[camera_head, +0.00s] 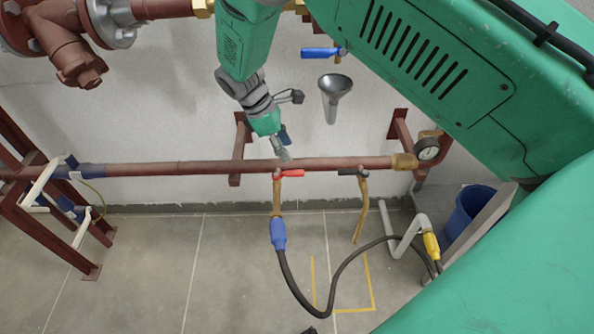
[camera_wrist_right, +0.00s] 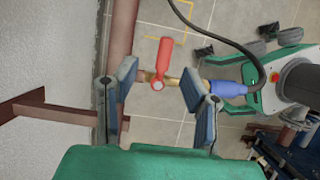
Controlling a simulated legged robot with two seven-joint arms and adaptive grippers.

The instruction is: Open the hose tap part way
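The hose tap (camera_head: 277,192) is a brass tap under the horizontal red-brown pipe, with a red lever (camera_head: 289,173) pointing right along the pipe. A blue connector (camera_head: 278,234) joins it to a black hose. My right gripper (camera_head: 284,152) points down just above the pipe and the red lever. In the wrist view the right gripper (camera_wrist_right: 158,95) is open, its two padded fingers wide apart. The red lever (camera_wrist_right: 164,60) shows between and beyond the fingertips there; I see no clear contact. The blue connector (camera_wrist_right: 227,87) is right of the fingers. My left gripper is not in view.
A second tap with a black lever (camera_head: 352,171) hangs to the right on the same pipe (camera_head: 190,168). A gauge (camera_head: 427,149), a wall funnel (camera_head: 333,93) and a blue-handled valve (camera_head: 320,52) are nearby. A blue bucket (camera_head: 470,212) stands right. Floor at centre left is clear.

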